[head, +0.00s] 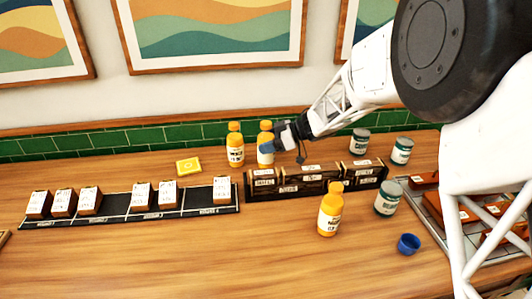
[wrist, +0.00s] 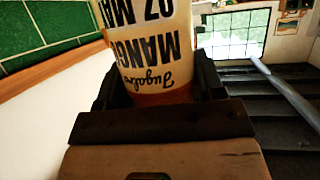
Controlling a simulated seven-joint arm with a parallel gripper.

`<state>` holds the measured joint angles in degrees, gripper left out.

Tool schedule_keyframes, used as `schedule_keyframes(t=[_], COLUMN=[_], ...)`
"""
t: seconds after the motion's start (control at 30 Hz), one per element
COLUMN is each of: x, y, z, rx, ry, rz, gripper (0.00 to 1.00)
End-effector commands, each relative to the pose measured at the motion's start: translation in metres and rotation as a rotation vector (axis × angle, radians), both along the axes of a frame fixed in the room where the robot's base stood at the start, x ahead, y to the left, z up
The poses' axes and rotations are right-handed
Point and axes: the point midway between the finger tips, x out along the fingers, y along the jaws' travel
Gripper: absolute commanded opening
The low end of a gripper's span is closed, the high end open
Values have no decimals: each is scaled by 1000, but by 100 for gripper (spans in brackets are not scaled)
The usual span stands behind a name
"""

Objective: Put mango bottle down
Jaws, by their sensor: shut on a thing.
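The mango bottle (head: 265,156), orange with a white label, stands upright near the back wall, next to another orange bottle (head: 235,146) on its left. My gripper (head: 272,147) reaches in from the right and is shut on the mango bottle. In the wrist view the label of the mango bottle (wrist: 150,52) reads "MANGO" upside down between the fingers of my gripper (wrist: 155,88). The bottle's base is level with its neighbour's, but I cannot tell whether it touches the counter.
A dark box rack (head: 315,180) lies just in front and right. A third orange bottle (head: 329,212) stands nearer. A yellow card (head: 188,166) and a black tray of cartons (head: 227,209) are left. Green-labelled jars (head: 387,199) and a blue cup (head: 408,244) are right.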

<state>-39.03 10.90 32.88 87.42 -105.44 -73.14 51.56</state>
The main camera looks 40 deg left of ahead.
Motion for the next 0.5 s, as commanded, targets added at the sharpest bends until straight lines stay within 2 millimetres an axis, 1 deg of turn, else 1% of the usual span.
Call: schedule_keyframes(t=[0.37,0.5], x=[0,0], y=[0,0], z=[-2,-11], rx=[1,-1], ry=[-1,1], rz=[0,1], gripper=[25,25])
